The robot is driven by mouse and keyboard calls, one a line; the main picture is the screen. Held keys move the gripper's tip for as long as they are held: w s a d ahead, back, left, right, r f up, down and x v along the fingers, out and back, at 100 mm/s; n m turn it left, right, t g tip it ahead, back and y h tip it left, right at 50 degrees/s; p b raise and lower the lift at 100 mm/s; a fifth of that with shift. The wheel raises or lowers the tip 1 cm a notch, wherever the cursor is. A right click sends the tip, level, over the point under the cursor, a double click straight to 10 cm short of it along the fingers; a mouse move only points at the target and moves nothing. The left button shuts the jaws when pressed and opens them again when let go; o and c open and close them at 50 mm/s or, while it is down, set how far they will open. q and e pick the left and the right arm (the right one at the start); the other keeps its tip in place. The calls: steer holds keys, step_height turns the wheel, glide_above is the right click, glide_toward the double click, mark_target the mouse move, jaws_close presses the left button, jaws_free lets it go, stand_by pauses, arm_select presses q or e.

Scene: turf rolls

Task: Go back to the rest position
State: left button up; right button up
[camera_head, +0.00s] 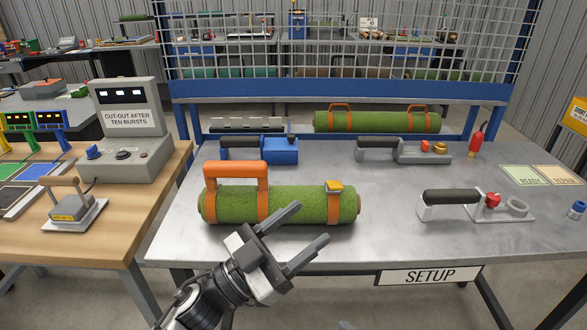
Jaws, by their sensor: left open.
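My left gripper (307,230) is open and empty. Its two fingers point up and to the right, in front of the near turf roll. The green turf roll (300,204) lies across the metal table, with orange straps, an orange handle (236,171) on its left and a yellow-topped clip (334,187) on its right. The fingers overlap its lower edge in the picture; I cannot tell whether they touch it. My right gripper is not in view.
A blue tool (280,151), a grey tool (425,155) and a black-handled holder (452,197) stand on the table (390,236). A wooden bench (130,222) with a console (130,120) stands left. The table's front right is clear.

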arm_select(q)
steer(key=s+a+f+n+t+y, duration=0.2)
steer(key=a+f+n+y, duration=0.35)
steer(key=f+y, duration=0.2)
steer(key=s+a+f+n+t+y, duration=0.1)
steer(key=a+f+n+t+y, duration=0.2)
steer(key=a+f+n+y, duration=0.45)
steer(key=s+a+f+m+g+y, duration=0.1)
steer(key=s+a+f+g+y, duration=0.1)
steer(key=s+f+g, duration=0.4)
steer(key=s+a+f, duration=0.1)
steer(key=s+f, duration=0.4)
steer(key=f, duration=0.1)
steer(key=shift+s+f, duration=0.25)
steer(key=shift+f, duration=0.1)
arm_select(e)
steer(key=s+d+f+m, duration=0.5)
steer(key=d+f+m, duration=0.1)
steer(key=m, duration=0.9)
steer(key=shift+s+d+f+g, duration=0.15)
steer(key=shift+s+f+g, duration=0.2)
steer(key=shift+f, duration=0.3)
